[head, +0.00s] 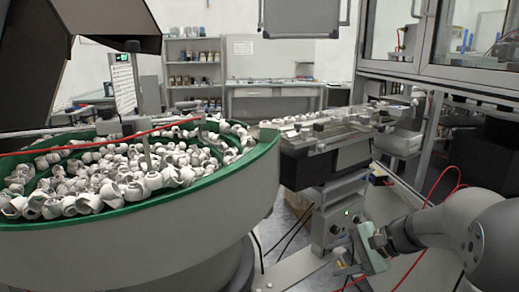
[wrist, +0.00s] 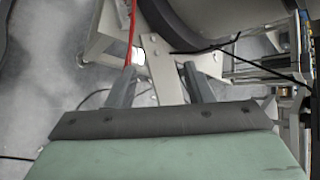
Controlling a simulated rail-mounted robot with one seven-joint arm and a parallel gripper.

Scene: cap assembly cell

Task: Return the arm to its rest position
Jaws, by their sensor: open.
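My gripper (head: 343,262) is at the lower right of the head view, at the end of my grey arm, in front of the bowl feeder's stand and the rail. In the wrist view my gripper (wrist: 160,82) shows two grey fingers spread apart with nothing held between them. A pale metal bracket with holes shows beyond and between the fingers. I cannot tell how far it is from them.
A green-rimmed bowl feeder (head: 200,220) full of white caps (head: 110,180) fills the left. A feed rail (head: 320,138) runs to its right. A red cable (head: 428,195) hangs near my arm. A glazed cabinet (head: 455,40) stands at upper right.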

